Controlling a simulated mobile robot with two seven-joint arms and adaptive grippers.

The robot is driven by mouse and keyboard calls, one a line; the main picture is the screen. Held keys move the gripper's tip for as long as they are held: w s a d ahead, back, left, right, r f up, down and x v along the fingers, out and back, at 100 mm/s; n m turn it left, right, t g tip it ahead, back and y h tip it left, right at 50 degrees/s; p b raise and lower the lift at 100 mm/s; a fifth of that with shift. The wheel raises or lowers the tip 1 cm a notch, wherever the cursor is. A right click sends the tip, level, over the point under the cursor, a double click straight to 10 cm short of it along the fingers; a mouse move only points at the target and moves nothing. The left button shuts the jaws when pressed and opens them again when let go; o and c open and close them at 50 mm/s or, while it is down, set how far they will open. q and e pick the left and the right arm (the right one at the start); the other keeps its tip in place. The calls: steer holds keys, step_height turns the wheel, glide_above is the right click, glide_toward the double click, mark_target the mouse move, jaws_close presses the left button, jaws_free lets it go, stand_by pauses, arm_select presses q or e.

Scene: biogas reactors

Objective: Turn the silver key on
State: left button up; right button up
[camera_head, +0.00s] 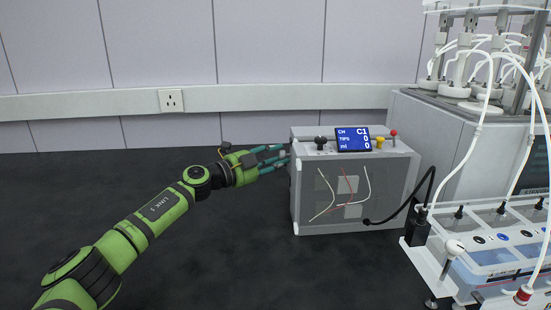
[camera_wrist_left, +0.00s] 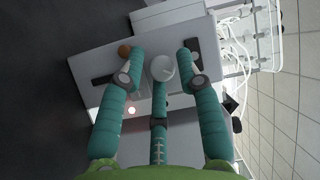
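A grey control box (camera_head: 355,200) stands on the dark surface in the head view. My left gripper (camera_head: 280,157) reaches its left side with teal fingers spread. In the left wrist view, a round silver knob (camera_wrist_left: 162,68), which looks like the silver key, lies between the two outer fingertips of my left gripper (camera_wrist_left: 162,58). The third finger points at it from below. Small gaps show beside the knob; I cannot tell whether any finger touches it. The knob is hidden in the head view. My right gripper is out of view.
The box top carries a blue display (camera_head: 353,139), a black knob (camera_head: 321,143), a yellow knob (camera_head: 380,142) and a red-tipped lever (camera_head: 393,134). A black cable (camera_head: 411,196) leaves the box's front. Reactor equipment (camera_head: 500,235) stands at right. The dark surface in front is clear.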

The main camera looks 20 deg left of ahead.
arm_select(q)
steer(key=v, duration=1.2)
